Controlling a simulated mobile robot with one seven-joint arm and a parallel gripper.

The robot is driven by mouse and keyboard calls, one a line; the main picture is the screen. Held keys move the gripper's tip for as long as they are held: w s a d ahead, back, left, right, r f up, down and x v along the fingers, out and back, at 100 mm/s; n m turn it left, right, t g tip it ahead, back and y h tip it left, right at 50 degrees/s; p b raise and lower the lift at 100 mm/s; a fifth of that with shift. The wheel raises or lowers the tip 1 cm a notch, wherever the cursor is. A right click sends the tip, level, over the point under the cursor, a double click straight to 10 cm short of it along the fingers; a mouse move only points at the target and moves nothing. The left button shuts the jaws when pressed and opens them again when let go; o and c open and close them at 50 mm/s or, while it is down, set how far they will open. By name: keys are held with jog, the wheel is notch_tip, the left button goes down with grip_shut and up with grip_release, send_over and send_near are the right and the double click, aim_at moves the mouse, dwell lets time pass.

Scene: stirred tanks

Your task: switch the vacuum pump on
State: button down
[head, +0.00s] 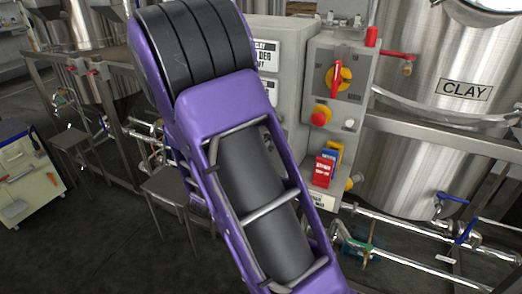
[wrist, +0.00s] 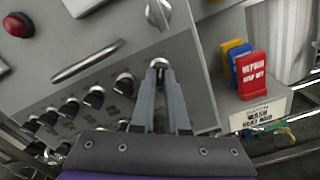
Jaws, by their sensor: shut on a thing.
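My gripper (wrist: 160,76) shows in the wrist view, its two grey fingers reaching to the sloping grey control panel (wrist: 195,75). The fingertips are shut on a small selector knob (wrist: 158,63) with a pale ring, at the end of a row of knobs. The fingers hide most of this knob, so I cannot tell which way it points. Its label is not readable, and I cannot tell from the writing which switch is for the vacuum pump. In the head view my purple arm covers the gripper and this panel.
Several black knobs (wrist: 97,97) run down to the left, near a metal handle bar (wrist: 87,62). A round silver knob (wrist: 158,14) sits above the fingers. A red tag (wrist: 252,74) stands to the right. The head view shows a steel CLAY tank (head: 425,150) and pipes.

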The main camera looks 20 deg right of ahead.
dwell(0.3)
jog(key=c, duration=0.9)
grip_release()
jog(key=v, duration=1.7)
jog(key=shift+s+a+p, duration=0.15)
jog(key=shift+a+p, duration=0.05)
jog(key=shift+p, duration=0.1)
jog(key=shift+m, duration=0.3)
